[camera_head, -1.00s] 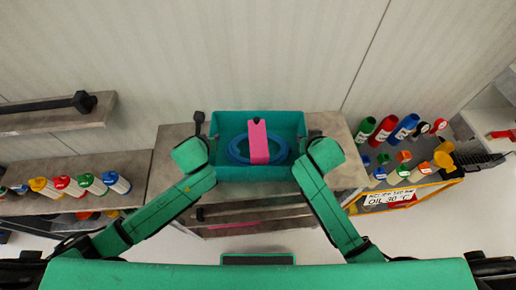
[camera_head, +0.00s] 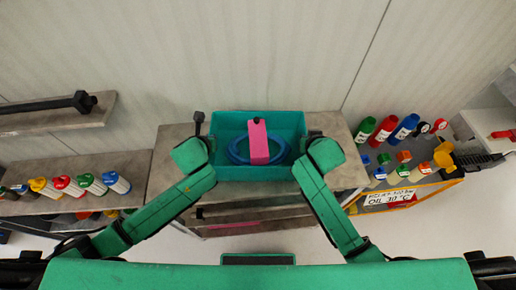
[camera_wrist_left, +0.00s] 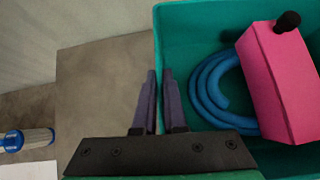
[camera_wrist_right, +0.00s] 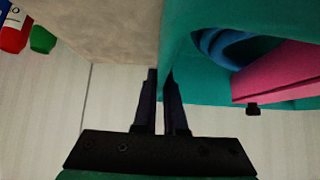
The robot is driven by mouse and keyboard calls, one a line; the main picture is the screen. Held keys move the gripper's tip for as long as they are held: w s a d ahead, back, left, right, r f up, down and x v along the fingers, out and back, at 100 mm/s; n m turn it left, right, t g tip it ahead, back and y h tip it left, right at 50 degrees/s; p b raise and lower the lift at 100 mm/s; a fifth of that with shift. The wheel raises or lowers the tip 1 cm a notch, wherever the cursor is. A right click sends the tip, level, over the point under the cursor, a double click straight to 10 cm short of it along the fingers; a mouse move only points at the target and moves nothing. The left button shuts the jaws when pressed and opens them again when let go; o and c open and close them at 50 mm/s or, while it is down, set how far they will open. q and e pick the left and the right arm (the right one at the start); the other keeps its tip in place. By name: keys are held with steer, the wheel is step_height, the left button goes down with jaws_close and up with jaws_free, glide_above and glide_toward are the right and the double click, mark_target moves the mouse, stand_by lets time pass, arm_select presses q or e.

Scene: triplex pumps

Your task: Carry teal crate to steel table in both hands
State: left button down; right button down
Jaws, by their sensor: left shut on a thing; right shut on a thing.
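The teal crate (camera_head: 288,122) is in the middle of the head view, level, over the grey top of the steel table (camera_head: 338,128). Whether its base touches the top cannot be told. Inside lie a coiled blue hose (camera_head: 236,150) and a pink block (camera_head: 258,143) with a black knob. My left gripper (camera_head: 209,142) is shut on the crate's left wall; the left wrist view shows the wall between its fingers (camera_wrist_left: 159,80). My right gripper (camera_head: 310,142) is shut on the opposite wall, also seen between the fingers in the right wrist view (camera_wrist_right: 160,80).
A bench with several capped bottles (camera_head: 68,187) stands left, below a wall shelf (camera_head: 50,118). A yellow-edged cart (camera_head: 425,190) with bottles and a yellow funnel (camera_head: 444,154) stands right. A dark upright post (camera_head: 199,122) is near the crate's left side. The wall is behind.

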stand_by(0.8)
